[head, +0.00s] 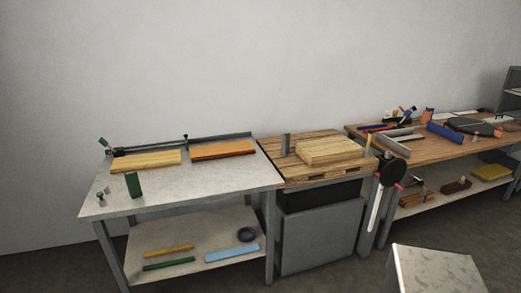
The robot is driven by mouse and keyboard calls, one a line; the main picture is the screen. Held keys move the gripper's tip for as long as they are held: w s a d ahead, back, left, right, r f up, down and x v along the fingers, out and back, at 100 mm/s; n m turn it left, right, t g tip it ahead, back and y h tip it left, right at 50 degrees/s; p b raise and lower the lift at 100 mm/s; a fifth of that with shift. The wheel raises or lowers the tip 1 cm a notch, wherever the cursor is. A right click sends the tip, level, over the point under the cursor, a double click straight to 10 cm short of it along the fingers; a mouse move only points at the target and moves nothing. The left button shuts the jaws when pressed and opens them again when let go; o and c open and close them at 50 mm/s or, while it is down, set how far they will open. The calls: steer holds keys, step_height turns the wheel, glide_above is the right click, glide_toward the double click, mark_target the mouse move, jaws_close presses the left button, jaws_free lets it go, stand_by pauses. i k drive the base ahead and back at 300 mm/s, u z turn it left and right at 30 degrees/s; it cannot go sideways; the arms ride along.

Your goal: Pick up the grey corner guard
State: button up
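A small dark grey upright piece (286,143), which looks like the grey corner guard, stands at the back left of the wooden-topped middle table (318,178). It is left of a stack of pale wooden boards (328,149), and a small gap seems to part them. It is too small to make out its folded shape. My gripper is not in view.
A green upright piece (133,185) stands on the pale left bench (205,195) with two boards behind it. The right bench (430,150) is crowded with tools. A black disc with a long white strip (374,210) shows before the middle table's right end.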

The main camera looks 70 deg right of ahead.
mark_target(285, 144)
steer(key=z, duration=0.35)
steer(key=k, duration=0.15)
steer(key=u, duration=1.4)
steer(key=k, duration=1.65)
steer(key=z, duration=2.6)
steer(key=i, duration=0.05)
steer(key=u, duration=1.55)
